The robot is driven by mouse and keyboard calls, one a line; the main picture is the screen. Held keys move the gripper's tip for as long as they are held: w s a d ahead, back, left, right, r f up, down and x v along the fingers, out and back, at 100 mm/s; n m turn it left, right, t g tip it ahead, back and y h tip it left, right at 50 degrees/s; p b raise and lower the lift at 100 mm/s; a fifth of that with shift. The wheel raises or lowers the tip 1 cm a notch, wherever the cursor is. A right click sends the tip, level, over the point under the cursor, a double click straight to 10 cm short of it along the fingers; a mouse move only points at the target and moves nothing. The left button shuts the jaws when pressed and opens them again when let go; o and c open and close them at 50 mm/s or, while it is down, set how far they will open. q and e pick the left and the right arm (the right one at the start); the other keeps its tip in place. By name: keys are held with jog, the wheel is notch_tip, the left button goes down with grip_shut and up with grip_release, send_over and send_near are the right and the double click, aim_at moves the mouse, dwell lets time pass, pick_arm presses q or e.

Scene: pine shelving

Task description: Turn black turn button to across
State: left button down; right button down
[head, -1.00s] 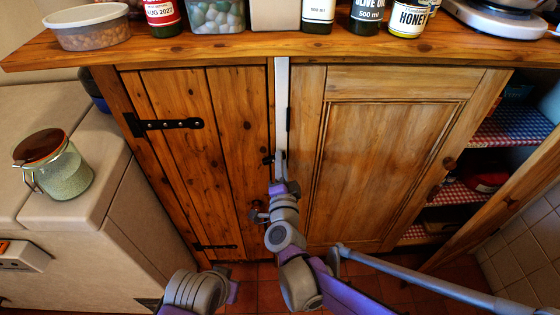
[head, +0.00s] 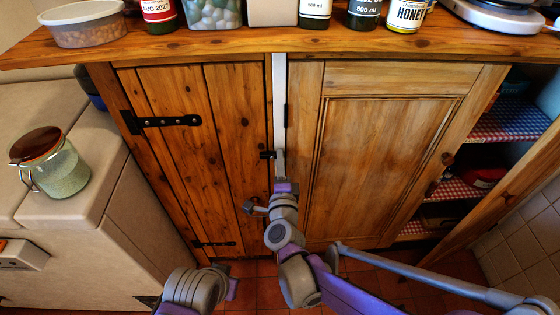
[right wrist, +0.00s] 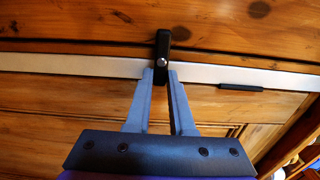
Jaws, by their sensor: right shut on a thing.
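The black turn button (head: 267,155) sits on the pale upright strip (head: 279,100) between the plank door and the panelled door. It lies level, across the strip's edge onto the plank door (head: 235,120). In the right wrist view the black turn button (right wrist: 163,45) stands crosswise to the pale strip, with a round metal pivot. My right gripper (head: 280,170) reaches up to it from below; its fingers blend with the strip there. In the right wrist view the right gripper (right wrist: 161,76) is shut on the button's near end. My left gripper's jaws are not in view.
The panelled door (head: 385,160) is closed at right. Jars and bottles stand on the wooden top (head: 220,45). A glass jar (head: 62,172) stands on the pale unit at left.

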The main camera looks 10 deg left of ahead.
jog(key=c, duration=0.8)
grip_release()
jog(key=v, duration=1)
jog(key=shift+s+d+p, duration=0.1)
jog(key=shift+s+p, duration=0.3)
